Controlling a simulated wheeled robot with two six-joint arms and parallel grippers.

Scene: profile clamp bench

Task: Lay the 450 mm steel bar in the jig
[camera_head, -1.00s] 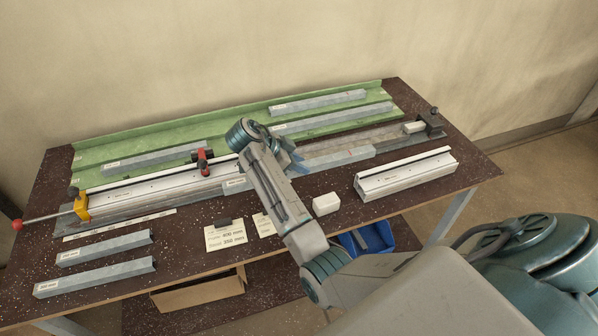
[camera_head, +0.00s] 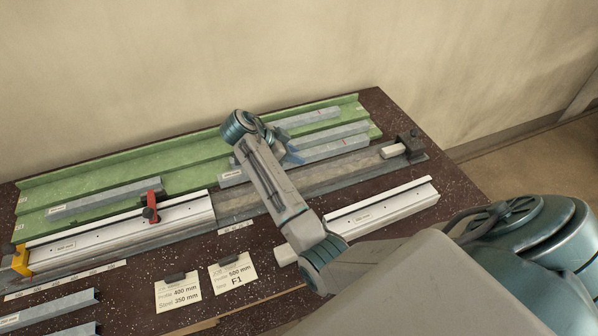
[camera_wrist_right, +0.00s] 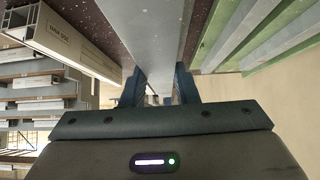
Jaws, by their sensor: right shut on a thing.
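A grey steel bar (camera_head: 338,149) is held by my right gripper (camera_head: 288,157), which is shut on it; its length label cannot be read. In the right wrist view the bar (camera_wrist_right: 152,35) runs between the two fingers (camera_wrist_right: 158,88). In the head view the bar lies along the back edge of the jig (camera_head: 345,176), roughly parallel to it; I cannot tell its height. My left gripper is not in view.
A green rack (camera_head: 110,175) behind the jig carries more grey bars (camera_head: 105,198). A black end stop (camera_head: 411,142) and a pale block (camera_head: 392,151) are at the jig's right end. A white profile (camera_head: 385,208) and two cards (camera_head: 177,293) lie in front.

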